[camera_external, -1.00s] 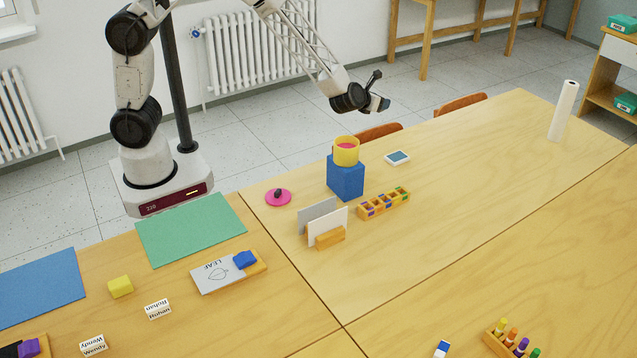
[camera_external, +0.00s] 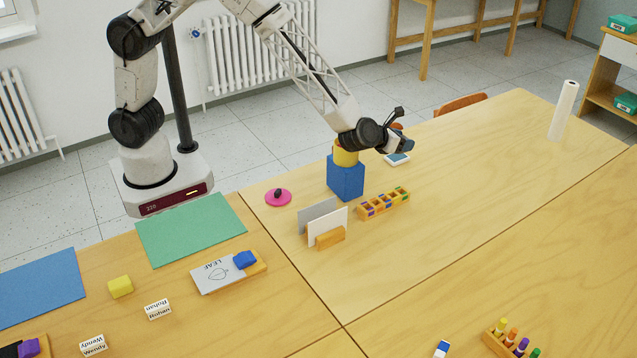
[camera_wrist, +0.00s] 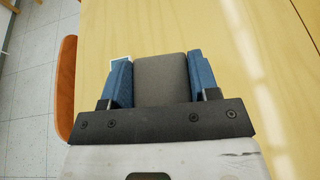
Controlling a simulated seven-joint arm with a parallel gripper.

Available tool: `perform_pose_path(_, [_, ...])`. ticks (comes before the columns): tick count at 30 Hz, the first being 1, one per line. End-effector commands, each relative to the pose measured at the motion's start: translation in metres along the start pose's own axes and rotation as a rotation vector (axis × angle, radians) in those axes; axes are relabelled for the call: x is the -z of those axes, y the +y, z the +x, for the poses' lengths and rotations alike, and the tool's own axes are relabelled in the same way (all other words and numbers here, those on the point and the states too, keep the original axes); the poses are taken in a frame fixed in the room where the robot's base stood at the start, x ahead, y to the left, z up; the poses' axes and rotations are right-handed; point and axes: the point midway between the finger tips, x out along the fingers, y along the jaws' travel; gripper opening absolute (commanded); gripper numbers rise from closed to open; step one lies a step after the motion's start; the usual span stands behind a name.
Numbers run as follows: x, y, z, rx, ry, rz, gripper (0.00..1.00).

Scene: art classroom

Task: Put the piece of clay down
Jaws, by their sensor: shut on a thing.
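My gripper (camera_external: 402,141) is over the far table, just right of the yellow pot (camera_external: 345,156) on the blue block (camera_external: 346,182). In the wrist view its two blue fingers (camera_wrist: 158,80) are closed on the sides of a smooth grey piece of clay (camera_wrist: 160,78).
A crayon-like rack (camera_external: 384,203), upright cards (camera_external: 328,222) and a pink disc (camera_external: 278,197) stand near the blue block. The table to the right is clear up to a paper roll (camera_external: 564,110). A chair (camera_wrist: 67,85) is beside the table edge.

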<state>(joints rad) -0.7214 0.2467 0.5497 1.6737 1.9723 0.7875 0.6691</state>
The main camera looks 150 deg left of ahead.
Motion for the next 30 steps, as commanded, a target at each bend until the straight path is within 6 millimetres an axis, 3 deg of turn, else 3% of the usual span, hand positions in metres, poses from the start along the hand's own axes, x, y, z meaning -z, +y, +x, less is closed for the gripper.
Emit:
perform_pose_path(3, [0.007, -0.035, -0.018, 0.035, -0.001, 0.014, 0.27])
perform_pose_path(15, [0.034, -0.141, -0.083, 0.145, 0.000, 0.058, 0.27])
perform_pose_path(24, [0.059, -0.215, -0.142, 0.227, 0.001, 0.092, 0.27])
perform_pose_path(30, [0.074, -0.253, -0.177, 0.272, 0.003, 0.110, 0.27])
